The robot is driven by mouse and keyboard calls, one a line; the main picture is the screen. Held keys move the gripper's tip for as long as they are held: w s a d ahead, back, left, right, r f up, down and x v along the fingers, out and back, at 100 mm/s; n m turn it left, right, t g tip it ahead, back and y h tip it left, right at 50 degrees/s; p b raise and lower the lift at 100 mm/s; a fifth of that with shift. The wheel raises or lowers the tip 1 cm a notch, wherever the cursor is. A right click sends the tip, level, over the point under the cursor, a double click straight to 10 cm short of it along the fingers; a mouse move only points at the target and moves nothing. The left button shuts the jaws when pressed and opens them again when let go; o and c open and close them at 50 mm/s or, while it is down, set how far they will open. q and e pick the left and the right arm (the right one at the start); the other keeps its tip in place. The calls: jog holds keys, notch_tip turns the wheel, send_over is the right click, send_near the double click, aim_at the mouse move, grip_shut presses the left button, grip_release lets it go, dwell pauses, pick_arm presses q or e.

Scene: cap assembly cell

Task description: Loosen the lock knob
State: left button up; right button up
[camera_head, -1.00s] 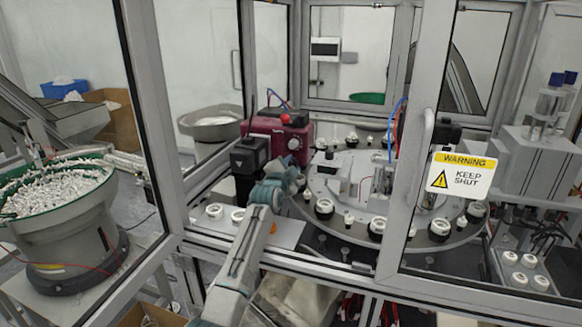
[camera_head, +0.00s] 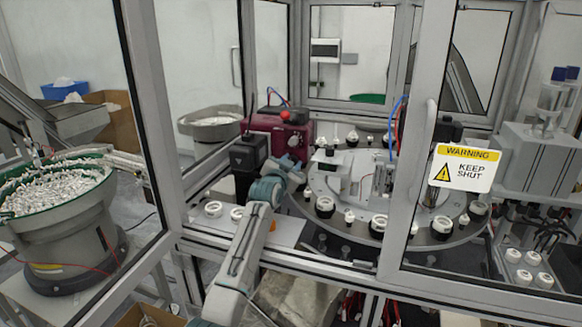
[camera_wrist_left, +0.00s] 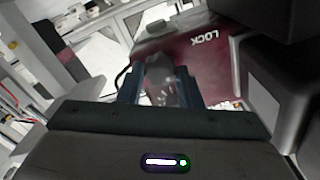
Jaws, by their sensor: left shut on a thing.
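The lock knob (camera_wrist_left: 163,82) shows as a blurred grey shape between the two blue fingers of my left gripper (camera_wrist_left: 160,88) in the left wrist view. The gripper is shut on it. The knob sits on the dark red housing (camera_wrist_left: 200,62), which bears the word LOCK, upside down in that view. In the head view my left gripper (camera_head: 291,164) is at the front of the dark red housing (camera_head: 268,127), and the knob cannot be made out clearly behind it. My right gripper is not in view.
My left arm reaches through a framed opening beside a door with a warning sign (camera_head: 464,167). A round table (camera_head: 345,228) carrying several white caps is right of the gripper. A black block (camera_head: 248,158) is close on its left. A green-rimmed bowl feeder (camera_head: 60,225) stands far left.

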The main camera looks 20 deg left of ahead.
pick_arm(q)
jog(key=n+p, duration=0.1)
jog(key=n, duration=0.9)
jog(key=n+p, duration=0.1)
jog(key=n, duration=1)
jog(key=shift+a+f, duration=0.15)
jog(key=shift+f, duration=0.05)
jog(key=shift+n, duration=0.3)
jog(key=o, duration=1)
jog(key=shift+c, duration=0.2)
